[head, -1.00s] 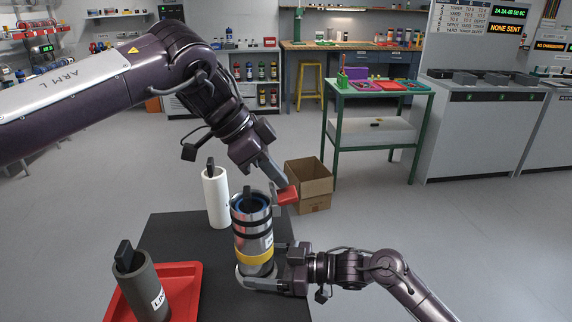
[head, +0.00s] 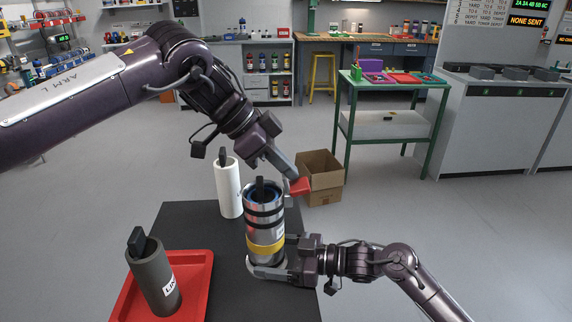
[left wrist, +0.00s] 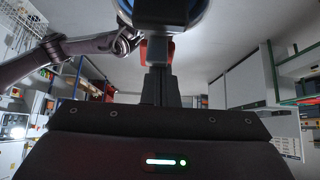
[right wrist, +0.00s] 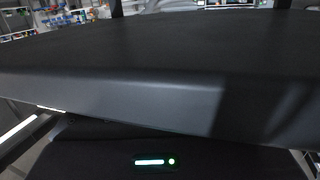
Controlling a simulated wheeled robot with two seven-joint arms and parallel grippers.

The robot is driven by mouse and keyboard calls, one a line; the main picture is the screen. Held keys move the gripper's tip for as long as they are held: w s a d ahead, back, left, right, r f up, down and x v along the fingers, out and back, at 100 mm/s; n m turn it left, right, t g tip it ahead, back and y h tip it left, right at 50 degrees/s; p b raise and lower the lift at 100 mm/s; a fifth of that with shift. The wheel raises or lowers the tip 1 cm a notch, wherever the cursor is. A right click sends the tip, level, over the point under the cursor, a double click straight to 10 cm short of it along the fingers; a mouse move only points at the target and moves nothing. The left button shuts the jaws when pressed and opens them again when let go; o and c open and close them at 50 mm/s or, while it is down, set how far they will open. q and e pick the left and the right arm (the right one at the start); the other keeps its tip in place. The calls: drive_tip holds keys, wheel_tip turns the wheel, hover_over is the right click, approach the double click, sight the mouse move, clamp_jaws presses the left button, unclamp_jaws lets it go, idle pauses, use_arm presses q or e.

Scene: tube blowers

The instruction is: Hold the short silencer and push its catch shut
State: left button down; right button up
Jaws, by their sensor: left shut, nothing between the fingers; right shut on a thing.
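The short silencer (head: 266,221), a steel cylinder with black bands, a yellow band and a blue ring inside its top, stands upright at the table's right side. Its red catch (head: 300,186) sticks out to the right near the rim. My left gripper (head: 291,174) is shut and empty, its tips right at the red catch; I cannot tell if they touch. In the left wrist view, the catch shows red (left wrist: 143,50) behind the shut fingers. My right gripper (head: 278,265) is shut on the silencer near its base, from the right.
A white cylinder (head: 229,190) stands behind the silencer on the dark table (head: 220,265). A grey cylinder (head: 155,280) stands tilted on a red tray (head: 200,262) at front left. A cardboard box (head: 322,180) and a green-framed bench (head: 392,118) stand beyond.

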use_arm(q)
drive_tip(key=shift+a+h, duration=0.15)
drive_tip(key=shift+h, duration=0.15)
drive_tip(key=shift+a+f+h, duration=0.35)
drive_tip(key=shift+a+h, duration=0.3)
drive_tip(key=shift+h, duration=0.65)
drive_tip(key=h, duration=0.1)
drive_tip(key=a+h, duration=0.1)
drive_tip(key=h, duration=0.1)
drive_tip(key=shift+f, duration=0.25)
drive_tip(key=shift+a, duration=0.25)
drive_tip(key=shift+f, duration=0.15)
drive_tip(key=shift+d+r, duration=0.1)
drive_tip(key=shift+r, duration=0.2)
drive_tip(key=r, duration=0.1)
drive_tip(key=d+r, duration=0.1)
drive_tip(key=shift+d+r, duration=0.2)
drive_tip(key=shift+r, duration=0.1)
drive_tip(key=f+v, duration=0.1)
drive_tip(key=v, duration=0.9)
drive_tip(key=shift+a+f, duration=0.15)
drive_tip(key=shift+f, duration=0.05)
